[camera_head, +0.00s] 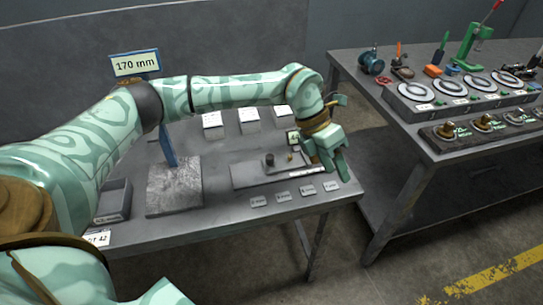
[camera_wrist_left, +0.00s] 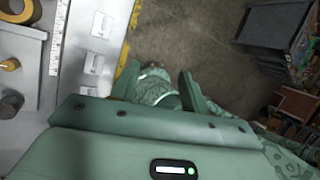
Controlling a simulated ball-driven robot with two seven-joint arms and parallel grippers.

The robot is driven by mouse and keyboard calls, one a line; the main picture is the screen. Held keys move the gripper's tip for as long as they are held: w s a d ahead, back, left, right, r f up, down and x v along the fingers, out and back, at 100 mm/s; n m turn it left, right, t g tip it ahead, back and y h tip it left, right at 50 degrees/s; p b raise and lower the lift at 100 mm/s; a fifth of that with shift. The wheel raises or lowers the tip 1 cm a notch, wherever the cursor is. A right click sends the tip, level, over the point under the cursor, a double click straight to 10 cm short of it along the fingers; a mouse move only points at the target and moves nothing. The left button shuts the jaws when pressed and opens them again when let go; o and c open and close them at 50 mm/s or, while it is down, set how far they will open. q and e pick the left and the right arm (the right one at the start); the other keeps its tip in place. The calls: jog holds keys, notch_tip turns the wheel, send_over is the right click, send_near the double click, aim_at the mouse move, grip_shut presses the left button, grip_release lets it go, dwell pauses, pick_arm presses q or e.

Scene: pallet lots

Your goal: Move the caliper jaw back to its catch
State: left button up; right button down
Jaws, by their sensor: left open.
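The caliper fixture (camera_head: 240,177) is a grey plate on the bench with a pale scale strip along its front edge. A dark knob (camera_head: 269,159) and a small brass knob (camera_head: 290,156) stand on it. My left gripper (camera_head: 335,167) is open and empty at the plate's right end, over the bench's right edge. In the left wrist view the scale strip (camera_wrist_left: 58,45), a brass ring (camera_wrist_left: 18,10) and a dark knob (camera_wrist_left: 11,102) lie left of the open fingers (camera_wrist_left: 158,88). I cannot tell which part is the jaw or the catch. My right gripper is out of view.
A blue post carries a "170 mm" sign (camera_head: 135,64). A grey block (camera_head: 174,188) and a grey bin (camera_head: 113,202) stand left of the plate. Several small labels (camera_head: 283,197) lie along the front. A second bench (camera_head: 410,110) with gauges stands right, across a floor gap.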

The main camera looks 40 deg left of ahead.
pick_arm(q)
jog(key=w+a+r+n+y, duration=0.2)
jog(key=a+r+y, duration=0.1)
jog(key=a, duration=0.6)
jog(key=n+y, duration=0.2)
jog(key=y, duration=0.1)
send_near(270, 157)
jog(key=f+b, duration=0.3)
jog(key=f, duration=0.2)
jog(key=f+b, duration=0.3)
jog(key=f, duration=0.2)
jog(key=shift+w, duration=0.2)
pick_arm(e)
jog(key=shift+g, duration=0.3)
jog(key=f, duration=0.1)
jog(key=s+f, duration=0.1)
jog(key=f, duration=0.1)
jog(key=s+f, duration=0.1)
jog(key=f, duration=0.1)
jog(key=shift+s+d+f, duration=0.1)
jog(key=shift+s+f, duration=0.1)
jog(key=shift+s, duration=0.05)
